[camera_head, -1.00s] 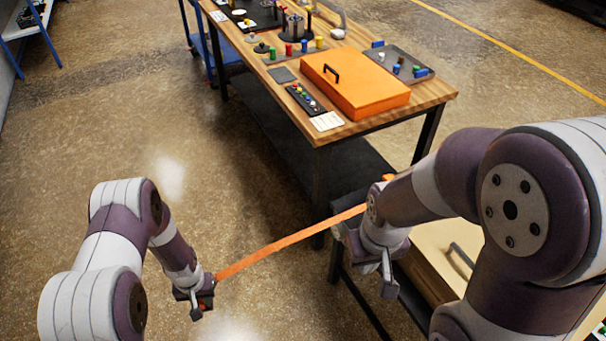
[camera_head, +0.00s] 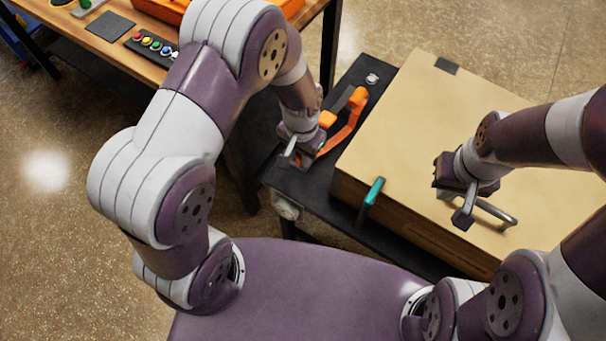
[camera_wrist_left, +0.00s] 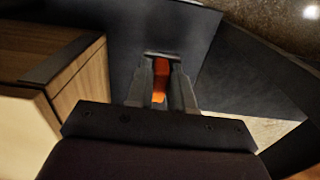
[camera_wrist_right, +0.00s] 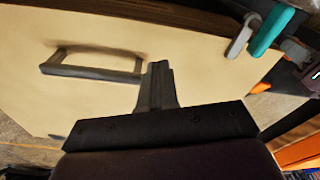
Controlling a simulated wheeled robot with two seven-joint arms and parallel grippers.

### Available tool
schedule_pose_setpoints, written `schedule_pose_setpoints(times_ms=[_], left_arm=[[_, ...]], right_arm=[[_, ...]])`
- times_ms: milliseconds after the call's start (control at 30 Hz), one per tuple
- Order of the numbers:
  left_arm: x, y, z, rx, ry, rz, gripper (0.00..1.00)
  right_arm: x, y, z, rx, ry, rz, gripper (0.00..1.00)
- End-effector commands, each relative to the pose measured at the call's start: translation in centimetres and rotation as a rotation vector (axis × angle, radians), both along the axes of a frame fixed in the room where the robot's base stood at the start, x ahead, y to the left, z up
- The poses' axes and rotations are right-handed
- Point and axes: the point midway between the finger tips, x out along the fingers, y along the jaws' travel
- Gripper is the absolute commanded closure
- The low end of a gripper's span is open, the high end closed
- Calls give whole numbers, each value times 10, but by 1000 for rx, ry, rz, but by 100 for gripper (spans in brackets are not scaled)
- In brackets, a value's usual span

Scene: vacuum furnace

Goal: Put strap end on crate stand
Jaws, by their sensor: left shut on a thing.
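The orange strap (camera_head: 345,124) runs from a fitting at the far part of the dark crate stand (camera_head: 335,85) to my left gripper (camera_head: 300,155). The left gripper is shut on the strap end, which shows orange between its fingers in the left wrist view (camera_wrist_left: 160,82). That gripper is low over the stand's top, left of the crate; I cannot tell whether the strap end touches the stand. My right gripper (camera_head: 465,205) is over the crate, beside its handle. Its fingers look closed together and empty in the right wrist view (camera_wrist_right: 158,85).
The tan crate (camera_head: 430,125) fills most of the stand and has a grey handle (camera_head: 497,212). A teal lever (camera_head: 371,195) stands at the crate's near left edge. A wooden workbench (camera_head: 110,30) with coloured buttons is at the upper left.

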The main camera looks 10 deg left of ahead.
Motion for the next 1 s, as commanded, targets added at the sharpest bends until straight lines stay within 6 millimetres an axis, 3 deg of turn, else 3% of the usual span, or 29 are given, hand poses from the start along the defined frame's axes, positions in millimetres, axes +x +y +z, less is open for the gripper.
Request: schedule_pose_setpoints(times_ms=[33,367,700,733,800,1000], left_arm=[[0,0,-12,1,2,1,100],[0,0,-61,0,-1,3,100],[1,0,-66,-1,-3,3,100],[1,0,-66,-1,-3,3,76],[1,0,-65,-1,-3,3,53],[1,0,-65,-1,-3,3,53]], right_arm=[[0,0,-3,0,0,0,100],[0,0,-13,0,0,0,100],[0,0,-14,0,0,0,100],[0,0,-14,0,0,0,100],[0,0,-13,0,0,0,100],[0,0,-13,0,0,0,100]])
